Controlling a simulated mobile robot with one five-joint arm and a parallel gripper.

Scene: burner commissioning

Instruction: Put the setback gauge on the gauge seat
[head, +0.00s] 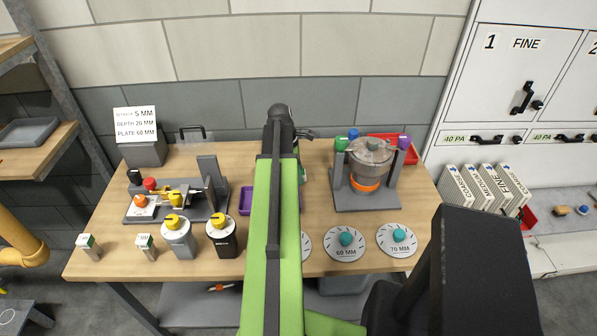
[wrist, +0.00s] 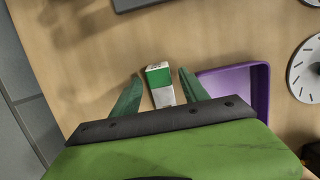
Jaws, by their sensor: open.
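A small block with a green and white top (wrist: 160,84), probably a setback gauge, stands on the bench in the wrist view. My gripper (wrist: 160,73) is open, with one green finger on each side of the block and gaps showing on both sides. How far the fingertips are above the bench is unclear. Two similar small blocks, left (head: 88,246) and right (head: 145,246), stand at the bench's front left. A grey fixture (head: 213,190) stands behind them; I cannot tell which part is the gauge seat.
A purple tray (wrist: 262,98) lies just right of my gripper. Two yellow-capped canisters (head: 178,237) (head: 222,235) stand at the front. A burner stand (head: 368,202) and numbered discs (head: 345,254) are on the right. A sign (head: 136,123) reads 5 MM, depth 20 MM, plate 60 MM.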

